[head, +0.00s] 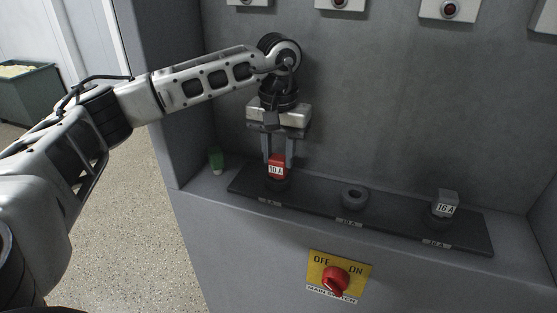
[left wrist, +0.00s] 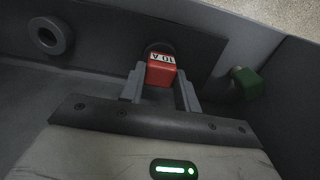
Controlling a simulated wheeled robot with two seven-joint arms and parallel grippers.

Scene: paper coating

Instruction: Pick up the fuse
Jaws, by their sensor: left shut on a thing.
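The red fuse (head: 277,167) marked "10 A" stands at the left socket of the dark fuse strip (head: 395,218). My left gripper (head: 278,160) points down over it, with one finger on each side, and is shut on it. In the left wrist view the red fuse (left wrist: 161,69) sits between the two fingers (left wrist: 160,85), with its label upside down. The fuse's lower end is at the dark round socket, and I cannot tell whether it is clear of it. My right gripper is not in view.
A green fuse (head: 215,160) stands on the ledge left of the strip. The middle socket (head: 354,196) is empty. A grey "16 A" fuse (head: 446,203) stands at the right socket. A red main switch (head: 336,280) is on the front panel. A bin (head: 30,92) stands far left.

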